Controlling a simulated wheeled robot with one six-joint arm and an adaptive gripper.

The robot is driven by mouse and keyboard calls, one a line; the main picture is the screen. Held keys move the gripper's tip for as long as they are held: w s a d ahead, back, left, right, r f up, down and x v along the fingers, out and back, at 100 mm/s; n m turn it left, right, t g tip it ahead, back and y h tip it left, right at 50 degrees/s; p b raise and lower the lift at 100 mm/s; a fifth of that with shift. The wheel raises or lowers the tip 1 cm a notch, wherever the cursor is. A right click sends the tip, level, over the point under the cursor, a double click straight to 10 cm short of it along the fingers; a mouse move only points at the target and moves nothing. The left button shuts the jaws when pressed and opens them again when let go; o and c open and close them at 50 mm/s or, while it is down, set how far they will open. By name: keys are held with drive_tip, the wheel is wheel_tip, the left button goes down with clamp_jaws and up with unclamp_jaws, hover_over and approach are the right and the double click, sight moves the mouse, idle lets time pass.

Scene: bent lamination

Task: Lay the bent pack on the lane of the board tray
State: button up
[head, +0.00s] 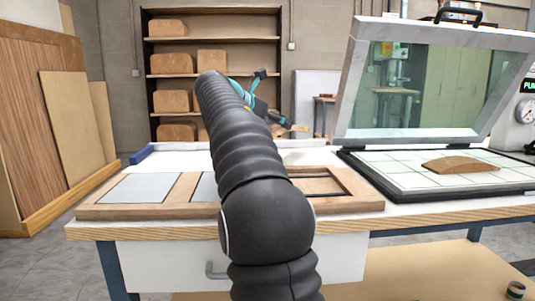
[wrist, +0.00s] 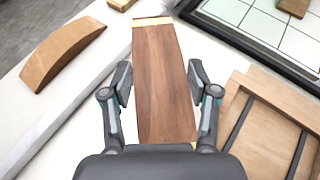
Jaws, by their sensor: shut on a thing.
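My gripper (wrist: 160,80) is shut on a dark brown wooden pack (wrist: 160,90) with pale ends, held lengthwise between the two fingers in the wrist view. Seen from above, its bend is hard to tell. In the head view my arm hides much of the gripper, and a bit of wood shows beside it. The wooden board tray (head: 92,212) lies on the bench, with grey panels at left and middle and a framed recess at right. The arm covers its middle. Part of the tray (wrist: 235,105) shows at lower right in the wrist view, to the right of the pack.
An open press (head: 360,167) with a raised glass lid (head: 425,90) stands at right. A curved wooden block (head: 460,165) lies on its gridded bed. Another curved block (wrist: 62,55) is at left in the wrist view. Shelves (head: 213,75) with similar blocks stand behind.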

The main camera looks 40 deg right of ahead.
drive_tip(key=shift+f+b, duration=0.95)
drive_tip(key=shift+f, duration=2)
drive_tip(key=shift+f, duration=0.1)
drive_tip(key=o, duration=1.5)
drive_tip(key=shift+c, duration=0.2)
drive_tip(key=shift+a+r, duration=0.2)
drive_tip(key=shift+r, duration=0.05)
drive_tip(key=p+v, duration=0.2)
drive_tip(key=v, duration=0.9)
drive_tip(key=shift+a, duration=0.2)
drive_tip(key=shift+s+r, duration=0.1)
